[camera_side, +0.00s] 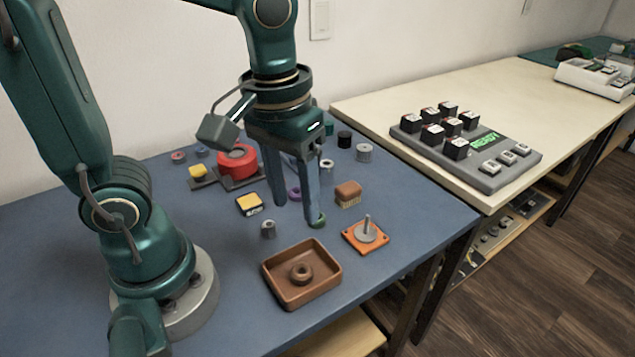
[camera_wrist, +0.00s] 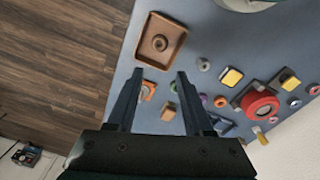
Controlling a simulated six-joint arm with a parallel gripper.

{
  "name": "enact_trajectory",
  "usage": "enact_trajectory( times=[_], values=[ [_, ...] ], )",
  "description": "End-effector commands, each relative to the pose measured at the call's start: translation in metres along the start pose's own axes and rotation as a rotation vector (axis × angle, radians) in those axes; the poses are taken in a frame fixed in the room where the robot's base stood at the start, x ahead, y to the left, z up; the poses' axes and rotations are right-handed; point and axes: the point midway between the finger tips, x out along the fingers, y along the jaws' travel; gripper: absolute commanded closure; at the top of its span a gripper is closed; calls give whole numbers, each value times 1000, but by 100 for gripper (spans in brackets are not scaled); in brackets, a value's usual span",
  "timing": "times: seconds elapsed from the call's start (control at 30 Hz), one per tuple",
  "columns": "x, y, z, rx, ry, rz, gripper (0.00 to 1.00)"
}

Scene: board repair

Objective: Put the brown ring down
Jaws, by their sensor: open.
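The brown ring (camera_side: 301,273) lies flat in the middle of the brown square tray (camera_side: 323,282), near the front of the blue table. In the wrist view the ring (camera_wrist: 159,43) shows inside the tray (camera_wrist: 179,40), beyond my fingertips. My gripper (camera_side: 298,212) is open and points down, with nothing visible between its fingers. It is behind the tray in the side view, clear of the ring. The fingertips (camera_wrist: 160,74) also show apart in the wrist view.
An orange base with an upright peg (camera_side: 366,233) stands right of the tray. A green ring (camera_side: 317,222) shows at my right fingertip; contact is unclear. A brown-topped brush (camera_side: 348,193), a yellow block (camera_side: 248,204) and a red spool (camera_side: 237,160) stand nearby.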

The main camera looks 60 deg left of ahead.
Motion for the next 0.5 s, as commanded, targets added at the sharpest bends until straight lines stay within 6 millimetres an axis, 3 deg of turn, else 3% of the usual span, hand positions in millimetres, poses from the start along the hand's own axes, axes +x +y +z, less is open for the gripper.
enact_trajectory(
  times=[0.2,0.5],
  values=[
    [-16,-20,8,163,212,64,48],
    [-21,-33,14,318,404,62,48]
  ],
)
